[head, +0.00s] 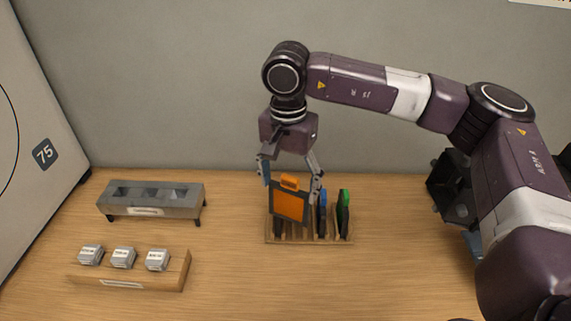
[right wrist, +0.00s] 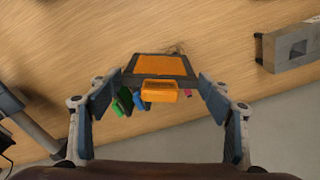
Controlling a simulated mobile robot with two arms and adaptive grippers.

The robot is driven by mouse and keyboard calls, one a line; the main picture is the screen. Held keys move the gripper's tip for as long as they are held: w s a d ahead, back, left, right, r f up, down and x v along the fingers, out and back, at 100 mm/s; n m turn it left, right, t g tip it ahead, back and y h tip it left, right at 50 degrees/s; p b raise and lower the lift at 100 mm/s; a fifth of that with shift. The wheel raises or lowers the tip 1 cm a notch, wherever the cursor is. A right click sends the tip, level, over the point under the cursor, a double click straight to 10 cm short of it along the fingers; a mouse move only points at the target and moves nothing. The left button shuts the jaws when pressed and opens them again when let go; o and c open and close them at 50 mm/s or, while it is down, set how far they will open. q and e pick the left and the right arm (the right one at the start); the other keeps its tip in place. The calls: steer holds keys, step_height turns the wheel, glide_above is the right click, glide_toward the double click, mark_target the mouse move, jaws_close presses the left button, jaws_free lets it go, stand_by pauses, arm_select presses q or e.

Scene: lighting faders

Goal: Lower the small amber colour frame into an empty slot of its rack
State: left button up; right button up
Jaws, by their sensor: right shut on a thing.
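The small amber colour frame (head: 289,206) has a dark border and an orange tab on top. My right gripper (head: 291,183) is shut on it and holds it upright, tab up, over the left part of the wooden rack (head: 310,242). In the right wrist view the amber frame (right wrist: 160,66) sits between the fingers of my right gripper (right wrist: 161,85). A blue frame (head: 322,212) and a green frame (head: 343,213) stand in the right part of the rack. The amber frame hides the left slots, so I cannot tell whether its lower edge is inside one. My left gripper is out of view.
A grey metal holder (head: 151,199) stands at the left, behind a wooden block (head: 128,283) with three small grey pieces (head: 123,257). A panel marked 75 (head: 44,153) leans at the far left. The table in front of the rack is clear.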

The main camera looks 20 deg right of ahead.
steer(key=w+d+m+p, duration=0.2)
steer(key=w+d+m, duration=0.3)
steer(key=m, duration=0.4)
arm_select(q)
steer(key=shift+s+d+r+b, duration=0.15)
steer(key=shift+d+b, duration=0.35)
steer(key=shift+b, duration=0.05)
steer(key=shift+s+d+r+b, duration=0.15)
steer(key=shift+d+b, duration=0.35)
steer(key=shift+b, duration=0.05)
arm_select(e)
step_height(320, 180, down, 9)
steer(key=w+d+m, duration=0.1)
steer(key=m, duration=0.3)
steer(key=shift+w+d+r+g, duration=0.15)
steer(key=shift+w+g, duration=0.25)
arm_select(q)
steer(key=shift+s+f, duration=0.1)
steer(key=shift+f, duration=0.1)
arm_select(e)
steer(key=shift+f, duration=0.2)
arm_select(q)
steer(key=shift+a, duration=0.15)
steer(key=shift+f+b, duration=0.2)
steer(key=shift+b, duration=0.25)
arm_select(e)
steer(key=shift+f, duration=0.2)
